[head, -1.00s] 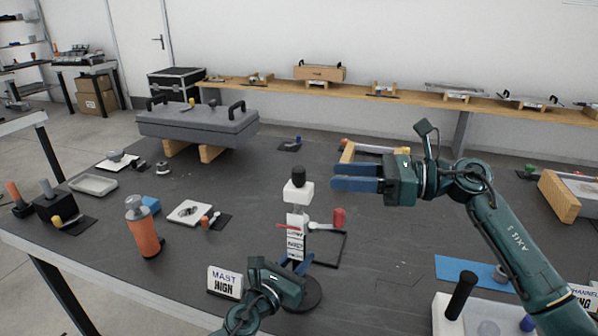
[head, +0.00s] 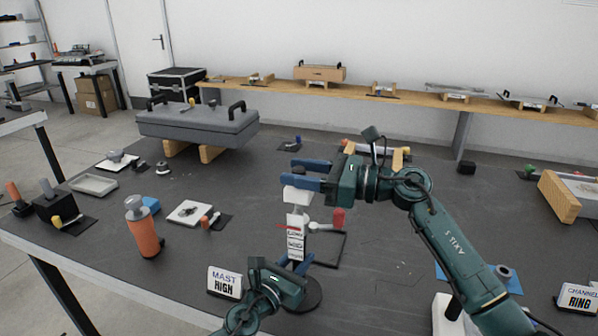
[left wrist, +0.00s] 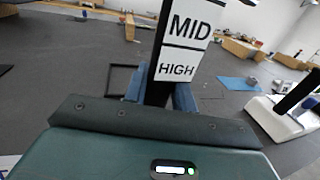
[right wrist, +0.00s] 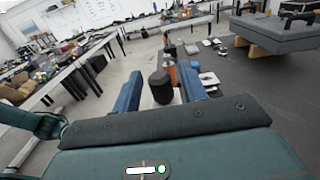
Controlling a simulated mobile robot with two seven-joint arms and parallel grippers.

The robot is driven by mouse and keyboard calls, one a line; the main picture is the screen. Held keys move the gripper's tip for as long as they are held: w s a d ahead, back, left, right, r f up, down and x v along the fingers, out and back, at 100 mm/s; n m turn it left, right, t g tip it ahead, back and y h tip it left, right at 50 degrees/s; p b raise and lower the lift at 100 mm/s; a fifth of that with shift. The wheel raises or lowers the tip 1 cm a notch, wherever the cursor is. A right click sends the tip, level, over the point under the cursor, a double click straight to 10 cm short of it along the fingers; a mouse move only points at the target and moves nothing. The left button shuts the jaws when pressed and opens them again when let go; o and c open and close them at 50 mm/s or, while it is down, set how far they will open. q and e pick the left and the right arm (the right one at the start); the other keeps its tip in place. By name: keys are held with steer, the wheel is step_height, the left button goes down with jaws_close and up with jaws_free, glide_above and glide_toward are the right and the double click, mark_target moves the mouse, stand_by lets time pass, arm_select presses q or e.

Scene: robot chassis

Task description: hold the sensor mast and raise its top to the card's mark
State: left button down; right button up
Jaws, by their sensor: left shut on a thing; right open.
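The sensor mast (head: 296,222) stands upright, with a white head block (head: 297,194), a column labelled with MID and HIGH bands (left wrist: 186,45), and a round black base (head: 308,294). A red pointer (head: 286,226) sits at its column. My left gripper (head: 296,263) is shut on the lower column. My right gripper (head: 300,173) is open at the mast's top. The card (head: 225,282) reads MAST HIGH.
An orange bottle (head: 144,235) and a white pad (head: 189,212) lie left of the mast. A CHANNEL RING card (head: 578,297) is at the far right. A grey case (head: 200,124) stands behind.

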steer(key=shift+a, duration=0.2)
jaws_close()
stand_by(0.4)
